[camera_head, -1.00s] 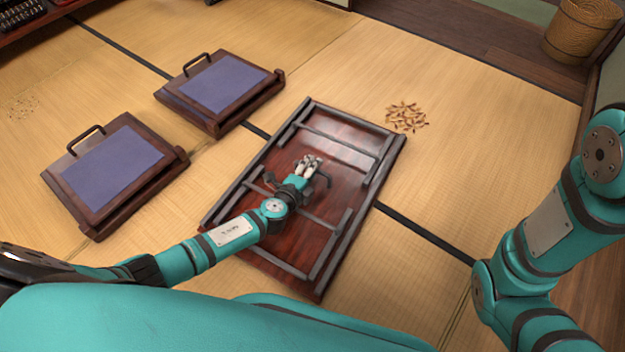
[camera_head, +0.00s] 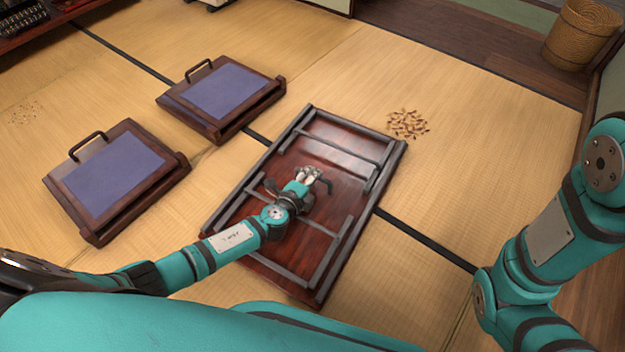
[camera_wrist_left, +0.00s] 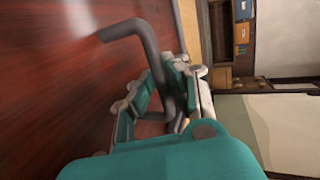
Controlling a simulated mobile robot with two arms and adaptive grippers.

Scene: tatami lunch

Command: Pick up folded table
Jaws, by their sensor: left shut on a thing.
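The folded table (camera_head: 347,188) is a dark red-brown panel with grey legs folded flat against its upper face. It lies on the tatami in the middle of the head view, and I see no clear gap under it. A dark bent handle (camera_head: 330,184) stands up from its middle; it also shows in the left wrist view (camera_wrist_left: 147,45). My left gripper (camera_head: 313,173) is over the table's middle, its teal and pale fingers shut on the handle. In the left wrist view the fingers (camera_wrist_left: 168,95) partly hide the handle's near part. My right gripper is out of view.
Two wooden pieces with blue tops and handles, one behind (camera_head: 223,92) and one nearer (camera_head: 108,174), lie left of the table. Small brown scraps (camera_head: 408,124) lie beyond it on the mat. A wicker basket (camera_head: 580,35) stands at the back right. Tatami (camera_head: 490,160) is clear on the right.

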